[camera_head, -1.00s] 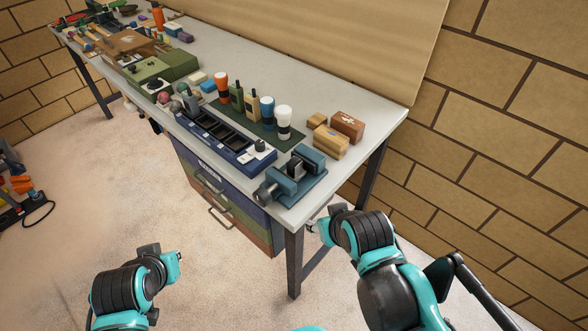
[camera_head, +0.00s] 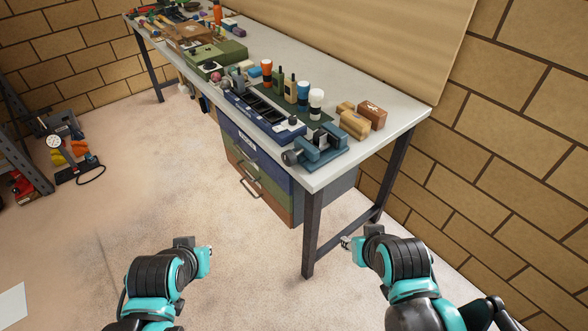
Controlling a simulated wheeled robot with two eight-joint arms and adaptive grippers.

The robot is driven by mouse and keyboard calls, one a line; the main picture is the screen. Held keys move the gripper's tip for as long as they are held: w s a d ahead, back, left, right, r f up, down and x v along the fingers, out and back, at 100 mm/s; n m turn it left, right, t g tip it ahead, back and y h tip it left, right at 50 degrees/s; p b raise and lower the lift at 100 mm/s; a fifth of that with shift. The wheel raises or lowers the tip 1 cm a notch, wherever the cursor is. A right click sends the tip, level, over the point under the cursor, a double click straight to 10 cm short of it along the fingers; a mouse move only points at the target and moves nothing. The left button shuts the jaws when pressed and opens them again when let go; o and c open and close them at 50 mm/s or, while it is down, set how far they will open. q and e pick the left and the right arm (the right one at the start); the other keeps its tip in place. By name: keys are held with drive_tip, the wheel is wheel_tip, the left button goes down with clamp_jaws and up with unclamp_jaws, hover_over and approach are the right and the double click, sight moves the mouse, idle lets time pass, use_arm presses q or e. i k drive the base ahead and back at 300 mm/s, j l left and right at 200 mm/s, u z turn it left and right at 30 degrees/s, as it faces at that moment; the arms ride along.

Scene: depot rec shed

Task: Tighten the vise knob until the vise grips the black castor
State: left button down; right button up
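The blue-grey vise (camera_head: 326,154) stands on the near corner of the workbench. Its round grey knob (camera_head: 290,157) sticks out toward the left at the bench's front edge. A small dark thing (camera_head: 317,138) shows between the jaws; it may be the black castor, but it is too small to tell whether the jaws touch it. My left gripper (camera_head: 209,251) is low over the floor, in front of the bench and away from the vise. My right gripper (camera_head: 346,243) is below the bench top, near the front leg. Both are apart from the vise, and their finger openings are unclear.
The workbench (camera_head: 395,113) has a blue tray (camera_head: 262,121), bottles and two wooden blocks (camera_head: 355,124) near the vise. Drawers (camera_head: 252,175) hang beneath. A bench leg (camera_head: 312,231) stands close to my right gripper. A metal shelf (camera_head: 28,140) is at far left; open floor lies between.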

sight(289, 158)
drive_tip(key=z, duration=2)
drive_tip(key=j+z, duration=0.2)
drive_tip(key=j, duration=0.2)
drive_tip(key=k+j+z, duration=0.2)
drive_tip(key=j, duration=0.2)
drive_tip(key=j+z, duration=0.25)
drive_tip(key=j, duration=0.15)
drive_tip(key=k+j+z, duration=0.4)
drive_tip(key=j, duration=0.25)
